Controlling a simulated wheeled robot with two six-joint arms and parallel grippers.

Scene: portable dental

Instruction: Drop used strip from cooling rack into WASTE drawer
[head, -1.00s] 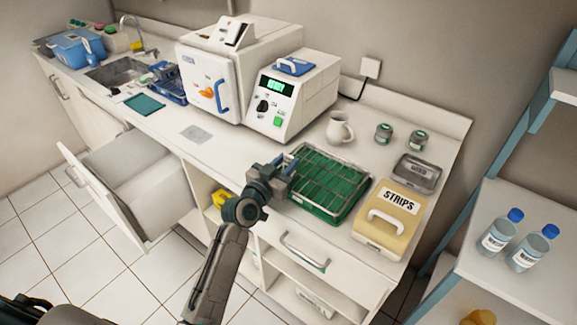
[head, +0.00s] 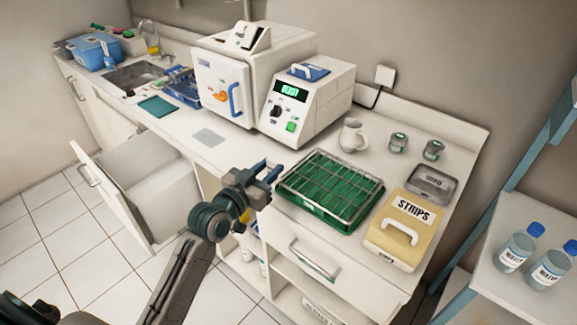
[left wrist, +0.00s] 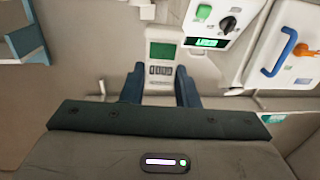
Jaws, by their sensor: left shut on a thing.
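My left gripper (head: 265,174) is shut on the used strip (left wrist: 161,60). In the left wrist view the strip is pale grey with a green patch and dark markings, held between the two dark blue fingers. In the head view the strip is hard to make out at the fingertips. The cooling rack (head: 331,188), a wire grid over a green tray, lies just right of the gripper. An open, pale drawer (head: 140,170) sticks out from the counter front at the left; no WASTE label is readable on it. My right gripper is not in view.
A white machine (head: 303,98) and a mug (head: 352,134) stand behind. Bottles (head: 517,250) sit on a shelf at right. The counter left of the gripper is mostly clear.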

